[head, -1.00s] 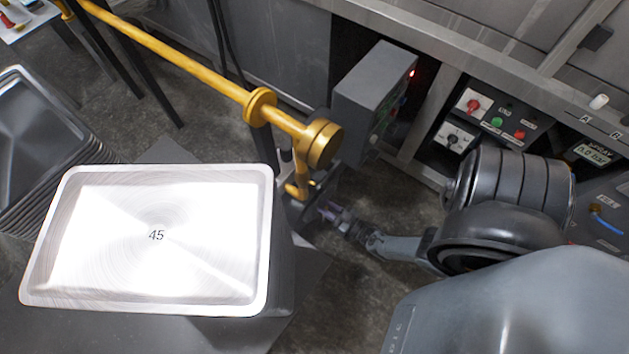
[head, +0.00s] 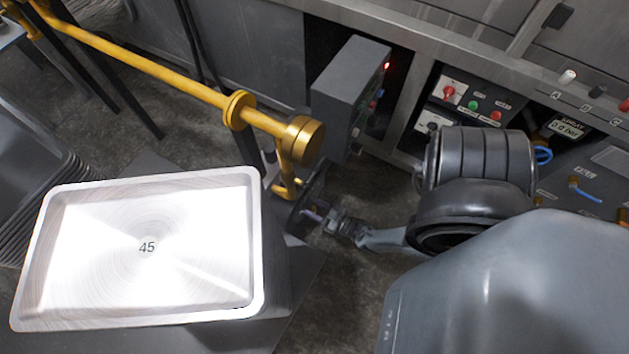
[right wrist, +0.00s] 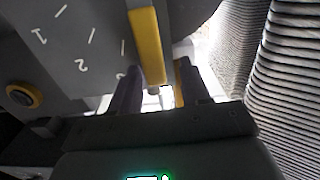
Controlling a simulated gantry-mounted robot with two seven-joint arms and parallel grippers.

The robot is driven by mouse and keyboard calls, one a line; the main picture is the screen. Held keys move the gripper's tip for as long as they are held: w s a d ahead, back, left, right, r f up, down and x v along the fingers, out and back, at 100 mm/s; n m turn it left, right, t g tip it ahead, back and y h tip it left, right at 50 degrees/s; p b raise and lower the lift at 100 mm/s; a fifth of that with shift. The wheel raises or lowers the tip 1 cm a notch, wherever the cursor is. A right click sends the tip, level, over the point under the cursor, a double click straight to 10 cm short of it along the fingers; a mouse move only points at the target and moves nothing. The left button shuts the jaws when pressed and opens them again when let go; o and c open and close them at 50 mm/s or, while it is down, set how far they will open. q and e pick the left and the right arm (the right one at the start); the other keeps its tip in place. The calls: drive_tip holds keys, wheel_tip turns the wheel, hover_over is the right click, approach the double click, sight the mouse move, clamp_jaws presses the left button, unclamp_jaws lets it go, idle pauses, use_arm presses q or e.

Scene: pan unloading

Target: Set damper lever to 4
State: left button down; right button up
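The damper's dial plate (right wrist: 70,30) fills the upper left of the right wrist view, with the numerals 1 and 2 and part of a further numeral beside the lever. The yellow-faced lever (right wrist: 147,40) crosses the plate's right part and reaches down between my right gripper's fingers (right wrist: 160,88). The fingers stand apart on either side of it; whether both press on it is unclear. In the head view my right gripper (head: 316,216) is at the dark damper plate (head: 309,186), below the yellow pipe's end. The lever is hard to make out there. My left gripper is not in view.
A metal pan marked 45 (head: 147,172) stands at the lower left, close to my right gripper. Panels with switches (head: 470,103) line the right. Stacked trays (head: 40,170) stand far left.

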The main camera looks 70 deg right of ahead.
drive_tip(key=shift+s, duration=0.55)
drive_tip(key=p+v, duration=0.1)
drive_tip(key=v, duration=0.8)
drive_tip(key=shift+s+a, duration=0.25)
drive_tip(key=shift+s, duration=0.1)
